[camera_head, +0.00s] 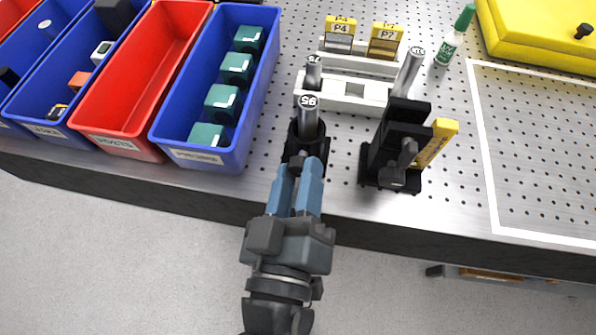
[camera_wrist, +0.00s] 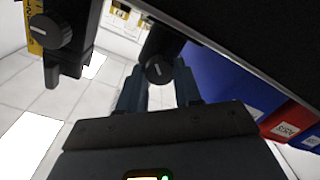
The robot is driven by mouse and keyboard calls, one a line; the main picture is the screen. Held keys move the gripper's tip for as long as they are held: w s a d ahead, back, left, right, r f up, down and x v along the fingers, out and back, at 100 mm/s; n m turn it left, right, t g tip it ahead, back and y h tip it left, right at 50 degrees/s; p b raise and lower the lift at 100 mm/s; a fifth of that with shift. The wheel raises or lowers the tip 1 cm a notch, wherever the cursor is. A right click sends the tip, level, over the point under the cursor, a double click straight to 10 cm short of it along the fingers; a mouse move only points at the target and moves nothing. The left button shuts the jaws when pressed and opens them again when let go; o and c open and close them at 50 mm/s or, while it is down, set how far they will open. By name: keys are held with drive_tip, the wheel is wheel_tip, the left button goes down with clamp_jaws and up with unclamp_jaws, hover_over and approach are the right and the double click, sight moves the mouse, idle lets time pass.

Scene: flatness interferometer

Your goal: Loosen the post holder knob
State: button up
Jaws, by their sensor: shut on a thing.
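The black post holder (camera_head: 316,147) stands on the perforated bench near its front edge, with a silver post labelled 95 (camera_head: 307,117) upright in it. The round black knob (camera_wrist: 158,70) with a white line faces the wrist camera. The line runs roughly upright, slightly tilted. My gripper (camera_head: 300,166) reaches in from the front, and its two blue fingers are shut on the knob from either side. In the head view the knob is mostly hidden by the fingertips.
A black mount with its own knob (camera_head: 408,151) and a yellow scale (camera_head: 435,143) stands right of the holder. A white rack (camera_head: 343,92) with posts is behind. Blue (camera_head: 221,158) and red (camera_head: 130,147) bins stand left. A white-outlined area (camera_head: 540,150) at right is clear.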

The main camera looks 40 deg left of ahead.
drive_tip(key=n+p, duration=0.1)
drive_tip(key=n, duration=0.2)
drive_tip(key=shift+r+n, duration=0.1)
drive_tip(key=shift+n, duration=0.2)
drive_tip(key=n+p, duration=0.1)
drive_tip(key=n, duration=0.3)
drive_tip(key=shift+n, duration=0.3)
drive_tip(key=o, duration=1)
drive_tip(key=shift+o, duration=0.2)
drive_tip(key=shift+s, duration=0.1)
drive_tip(key=b+v, duration=0.2)
drive_tip(key=v, duration=0.5)
drive_tip(key=shift+s, duration=0.3)
drive_tip(key=shift+d, duration=0.1)
